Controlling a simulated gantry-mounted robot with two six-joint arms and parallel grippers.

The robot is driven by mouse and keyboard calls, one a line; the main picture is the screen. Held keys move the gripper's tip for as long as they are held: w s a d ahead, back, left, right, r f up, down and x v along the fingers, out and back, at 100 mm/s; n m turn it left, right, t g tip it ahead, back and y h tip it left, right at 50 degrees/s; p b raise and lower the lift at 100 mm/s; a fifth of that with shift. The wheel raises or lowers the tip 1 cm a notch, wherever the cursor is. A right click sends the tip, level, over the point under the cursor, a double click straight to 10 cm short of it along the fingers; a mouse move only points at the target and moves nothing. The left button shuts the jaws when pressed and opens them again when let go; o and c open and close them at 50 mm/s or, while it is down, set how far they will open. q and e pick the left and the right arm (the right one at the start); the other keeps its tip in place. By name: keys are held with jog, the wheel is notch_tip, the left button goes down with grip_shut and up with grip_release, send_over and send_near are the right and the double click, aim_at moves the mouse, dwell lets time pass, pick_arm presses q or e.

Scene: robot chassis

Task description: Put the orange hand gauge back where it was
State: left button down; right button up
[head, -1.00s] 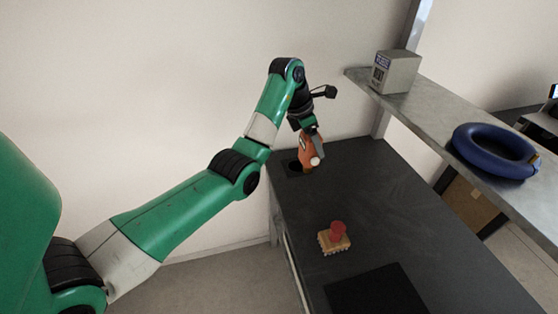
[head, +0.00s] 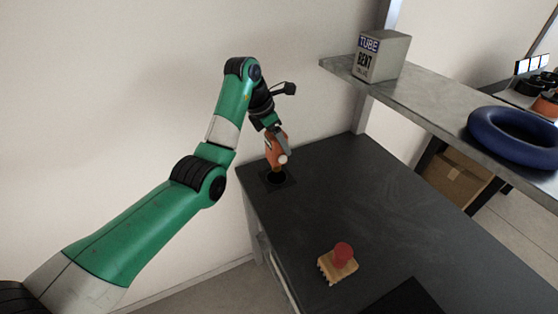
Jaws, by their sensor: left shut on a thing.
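The orange hand gauge (head: 274,152) is in the head view, at the far left corner of the dark bench. My left gripper (head: 281,143) is shut on it and holds it roughly upright, with a pale round part facing the camera. A black square holder (head: 290,183) with a round dark opening lies on the bench right under the gauge. The lower end of the gauge is at the far edge of the opening in the picture; I cannot tell whether it touches. My right gripper is not in view.
A wooden brush with a red knob (head: 339,262) stands on the bench (head: 350,200), near a black mat (head: 405,300). A metal shelf (head: 430,100) on the right carries a grey box (head: 382,56) and a blue ring (head: 515,137). A wall rises behind the bench.

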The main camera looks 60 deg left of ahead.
aim_at(271, 134)
pick_arm(q)
notch_tip(271, 134, down, 4)
jog(key=b, duration=0.4)
jog(key=shift+r, duration=0.2)
jog(key=shift+w+f, duration=0.1)
jog(key=shift+f, duration=0.05)
grip_release()
jog(key=shift+r+p, duration=0.45)
jog(key=shift+p, duration=0.1)
jog(key=p+v, duration=0.7)
jog(key=p, duration=0.1)
jog(key=shift+f, duration=0.15)
